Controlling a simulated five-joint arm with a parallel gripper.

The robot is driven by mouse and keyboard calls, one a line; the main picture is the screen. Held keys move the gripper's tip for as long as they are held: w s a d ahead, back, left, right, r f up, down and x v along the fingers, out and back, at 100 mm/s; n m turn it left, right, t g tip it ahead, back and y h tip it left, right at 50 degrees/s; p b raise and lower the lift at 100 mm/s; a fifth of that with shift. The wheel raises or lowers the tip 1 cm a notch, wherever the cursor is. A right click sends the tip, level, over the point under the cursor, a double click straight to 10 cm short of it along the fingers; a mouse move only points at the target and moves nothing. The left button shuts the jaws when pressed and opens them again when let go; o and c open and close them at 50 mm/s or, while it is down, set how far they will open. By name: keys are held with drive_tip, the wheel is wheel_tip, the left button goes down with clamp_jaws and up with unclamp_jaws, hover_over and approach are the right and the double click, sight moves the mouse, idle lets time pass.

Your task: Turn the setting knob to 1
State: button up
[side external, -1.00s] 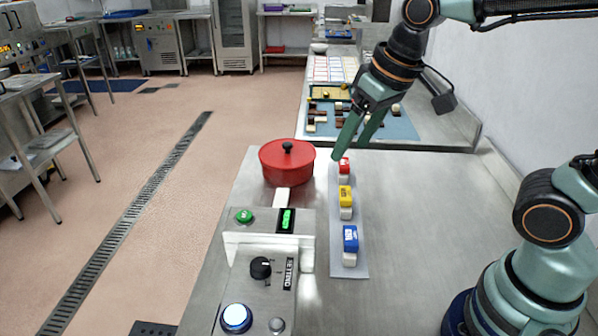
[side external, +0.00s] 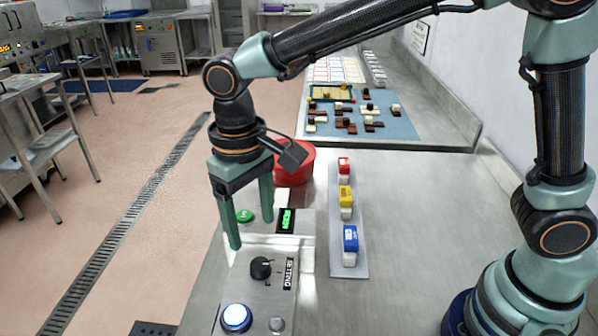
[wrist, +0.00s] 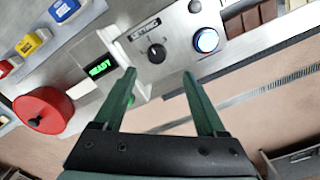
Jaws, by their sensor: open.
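The setting knob (side external: 261,268) is a small black dial with a pale pointer mark on a grey metal panel (side external: 247,290), beside a black label reading SETTING (side external: 289,274). In the wrist view the knob (wrist: 157,53) lies ahead of my fingertips, roughly between their lines. My gripper (side external: 252,227) is open and empty, pointing down above the panel's back part, short of the knob and not touching it. My gripper also shows in the wrist view (wrist: 159,72) with its two green fingers spread apart.
A lit blue-white button (side external: 236,317) and a grey button (side external: 277,324) sit in front of the knob. A green button (side external: 244,215) and a green-lit display (side external: 286,220) are behind it.

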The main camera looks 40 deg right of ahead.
sight(259, 265)
drive_tip(key=f, duration=0.9)
drive_tip(key=shift+d+f, duration=0.25)
drive_tip(key=shift+d, duration=0.05)
clamp_jaws()
